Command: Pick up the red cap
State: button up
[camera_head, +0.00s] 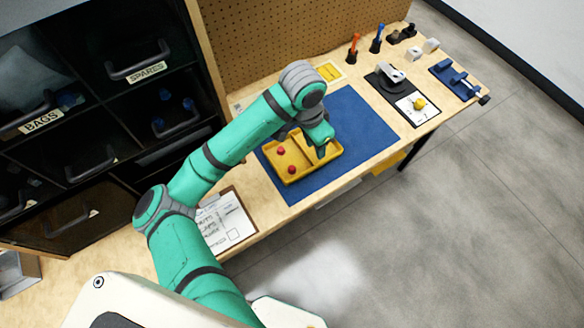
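Two small red round pieces lie in the left part of a yellow tray (307,178); they look like red caps. One red cap (281,151) is nearer the back, the other red cap (292,170) nearer the front. The tray sits on a blue mat (362,122). My gripper (321,152) points down over the right part of the tray, to the right of both red pieces and apart from them. Its fingers are small and dark here, and whether they are open or shut does not show. My arm covers part of the tray's back edge.
A clipboard with paper (226,220) lies left of the mat. Right of the mat are a dark stand with a light part (391,76), a white card with a yellow piece (419,104) and a blue holder (455,81). A pegboard (290,30) rises behind. The mat's right side is clear.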

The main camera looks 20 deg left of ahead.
jog(key=g+y, duration=0.1)
jog(key=y, duration=0.1)
send_over(291, 168)
notch_tip(291, 168, down, 11)
jog(key=shift+r, duration=0.1)
dwell(0.3)
jog(key=shift+c, duration=0.5)
grip_shut()
